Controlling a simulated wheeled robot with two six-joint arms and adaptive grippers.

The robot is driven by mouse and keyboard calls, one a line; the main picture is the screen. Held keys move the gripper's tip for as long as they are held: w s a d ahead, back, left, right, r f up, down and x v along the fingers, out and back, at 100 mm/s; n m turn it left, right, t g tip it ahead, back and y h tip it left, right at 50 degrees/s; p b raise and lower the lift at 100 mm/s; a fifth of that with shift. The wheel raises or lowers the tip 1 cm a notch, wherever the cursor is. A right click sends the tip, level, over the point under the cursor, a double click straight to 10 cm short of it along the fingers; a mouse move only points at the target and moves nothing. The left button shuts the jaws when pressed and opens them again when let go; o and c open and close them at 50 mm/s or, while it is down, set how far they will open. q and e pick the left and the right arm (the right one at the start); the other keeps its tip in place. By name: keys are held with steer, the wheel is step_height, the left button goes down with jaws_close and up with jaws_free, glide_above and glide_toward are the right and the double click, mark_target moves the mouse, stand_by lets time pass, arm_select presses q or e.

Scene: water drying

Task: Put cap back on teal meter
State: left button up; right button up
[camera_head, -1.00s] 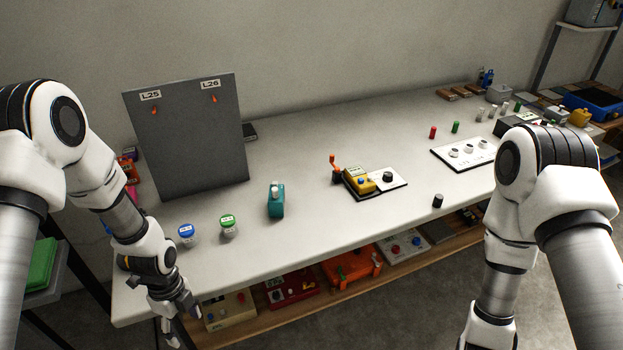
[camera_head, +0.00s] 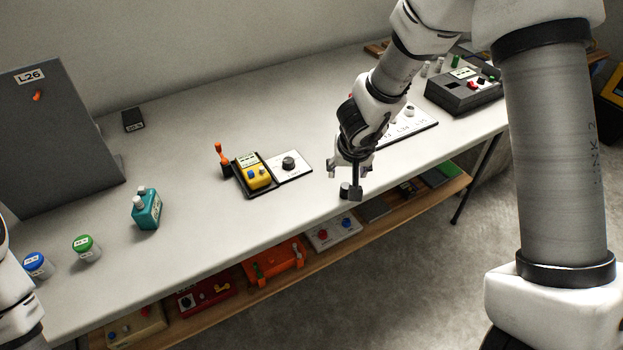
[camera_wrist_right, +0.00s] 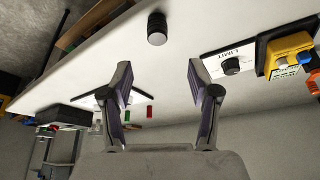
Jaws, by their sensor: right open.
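The teal meter (camera_head: 146,208) stands upright on the white table, left of the middle in the head view, with a pale knob-like top. A small black ribbed cylinder (camera_head: 345,190), likely the cap, stands near the table's front edge. It also shows in the right wrist view (camera_wrist_right: 157,28), beyond the fingertips and between their lines. My right gripper (camera_head: 344,181) is open and empty, close above the black cylinder, and one finger partly hides it in the head view. The open fingers also show in the right wrist view (camera_wrist_right: 160,75). My left gripper is out of view.
A yellow meter (camera_head: 257,177) in a black holder and a LIMIT knob plate (camera_head: 291,163) lie left of my right gripper. Two jars, blue-lidded (camera_head: 37,264) and green-lidded (camera_head: 85,246), stand at the left. A grey panel (camera_head: 58,140) stands behind them.

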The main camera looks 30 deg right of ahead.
mark_target(345, 191)
step_height(345, 191, down, 2)
steer(key=shift+w+d+b, duration=0.1)
steer(key=shift+d+b, duration=0.05)
steer(key=shift+b, duration=0.55)
steer(key=shift+w+d+f, duration=0.1)
steer(key=shift+w+f, duration=0.05)
steer(key=shift+f, duration=0.2)
steer(key=shift+w, duration=0.1)
steer(key=shift+r, duration=0.1)
